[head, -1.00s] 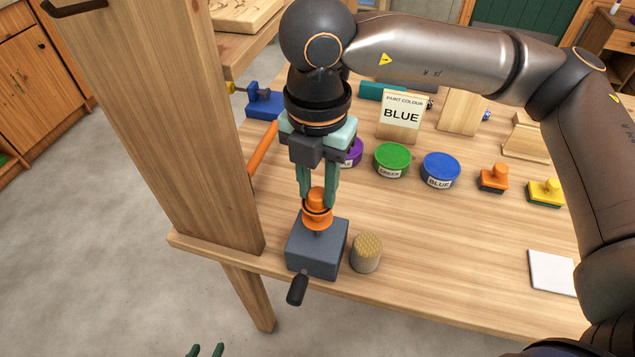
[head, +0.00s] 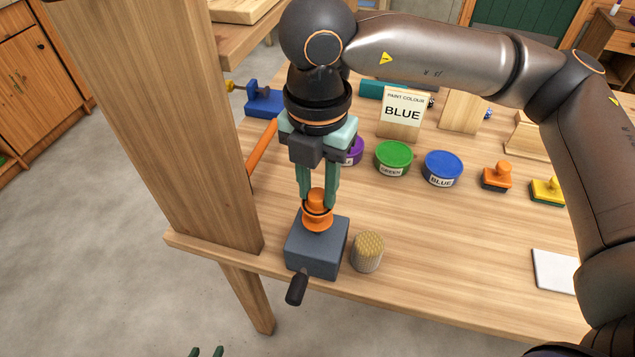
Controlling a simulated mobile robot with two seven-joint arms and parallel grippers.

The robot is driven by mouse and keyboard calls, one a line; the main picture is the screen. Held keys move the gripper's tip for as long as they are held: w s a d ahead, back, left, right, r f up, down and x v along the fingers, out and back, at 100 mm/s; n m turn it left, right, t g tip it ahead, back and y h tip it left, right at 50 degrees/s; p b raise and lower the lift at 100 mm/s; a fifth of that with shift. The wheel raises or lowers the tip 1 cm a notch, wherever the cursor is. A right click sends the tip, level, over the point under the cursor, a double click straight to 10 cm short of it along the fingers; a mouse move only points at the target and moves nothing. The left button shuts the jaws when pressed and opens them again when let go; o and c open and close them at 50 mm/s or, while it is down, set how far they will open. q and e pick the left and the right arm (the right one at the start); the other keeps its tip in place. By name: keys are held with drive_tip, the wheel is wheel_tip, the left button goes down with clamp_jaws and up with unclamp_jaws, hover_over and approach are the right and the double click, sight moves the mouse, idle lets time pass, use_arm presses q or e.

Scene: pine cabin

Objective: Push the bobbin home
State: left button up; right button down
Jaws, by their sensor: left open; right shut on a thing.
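The orange bobbin (head: 317,218) sits upright at the top of a grey block-shaped winder (head: 316,250) with a dark crank handle (head: 297,288) at its front. My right gripper (head: 318,203) points down from above and is shut on the bobbin's upper part. The bobbin's lower end meets the block's top; I cannot tell whether a gap is left under it. My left gripper (head: 206,352) shows only as green fingertips at the bottom edge, apart and empty, away from the bench.
A ribbed tan cylinder (head: 367,252) stands close to the right of the block. A thick wooden post (head: 170,120) rises at the left. Paint tubs, including a blue one (head: 442,168), stand behind. Bench space right of the cylinder is clear.

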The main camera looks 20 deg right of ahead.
use_arm(q)
drive_tip(key=shift+f+b, duration=1.45)
drive_tip(key=shift+f, duration=0.15)
use_arm(e)
drive_tip(key=shift+f, duration=1.6)
use_arm(q)
drive_tip(key=shift+f+b, duration=0.35)
drive_tip(key=shift+f, duration=0.05)
use_arm(e)
drive_tip(key=shift+f, duration=0.35)
use_arm(q)
drive_tip(key=shift+w, duration=0.1)
use_arm(e)
drive_tip(key=c, duration=0.5)
unclamp_jaws()
use_arm(q)
drive_tip(key=shift+r, duration=0.1)
use_arm(e)
drive_tip(key=shift+r, duration=0.25)
use_arm(q)
drive_tip(key=r, duration=0.1)
drive_tip(key=d+r+p, duration=0.1)
drive_tip(key=d+r, duration=0.1)
drive_tip(key=shift+w+r, duration=0.15)
drive_tip(key=shift+w, duration=0.2)
use_arm(e)
wheel_tip(320, 180, up, 12)
drive_tip(key=shift+r, duration=0.1)
